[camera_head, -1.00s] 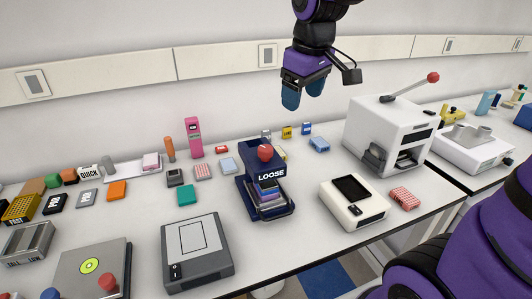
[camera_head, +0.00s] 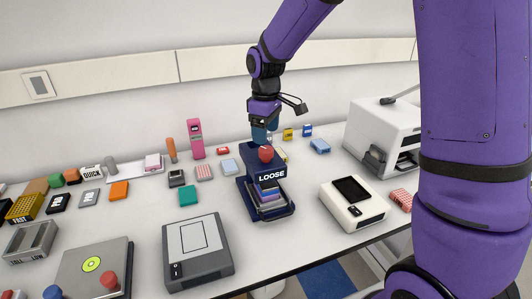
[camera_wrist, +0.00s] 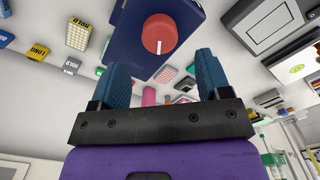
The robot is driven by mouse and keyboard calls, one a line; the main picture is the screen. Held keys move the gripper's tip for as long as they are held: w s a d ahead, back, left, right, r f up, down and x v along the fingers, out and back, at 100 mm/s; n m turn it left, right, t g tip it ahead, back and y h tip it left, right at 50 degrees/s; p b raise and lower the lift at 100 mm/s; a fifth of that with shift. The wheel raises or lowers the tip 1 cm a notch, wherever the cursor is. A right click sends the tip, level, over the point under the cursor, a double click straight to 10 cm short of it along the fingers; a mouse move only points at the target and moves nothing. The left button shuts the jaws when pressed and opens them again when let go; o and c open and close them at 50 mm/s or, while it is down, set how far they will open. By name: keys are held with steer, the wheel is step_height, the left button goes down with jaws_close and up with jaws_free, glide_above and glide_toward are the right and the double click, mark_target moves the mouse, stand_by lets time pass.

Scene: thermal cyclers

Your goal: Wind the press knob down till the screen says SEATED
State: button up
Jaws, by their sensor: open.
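The press is a dark blue stand (camera_head: 250,193) with a red knob (camera_head: 266,153) on top. Its screen (camera_head: 271,175) reads LOOSE. The screen is not readable in the wrist view.
A white device with a dark screen (camera_head: 357,209) stands right of the press, and a grey device (camera_head: 198,252) stands front left. A larger white machine (camera_head: 375,126) is at the back right. A pink device (camera_head: 195,139) and small boxes stand behind and left.

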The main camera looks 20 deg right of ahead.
mark_target(266, 149)
step_height(266, 149, down, 7)
steer(key=shift+f, duration=0.2)
stand_by(0.3)
steer(key=c, duration=0.9)
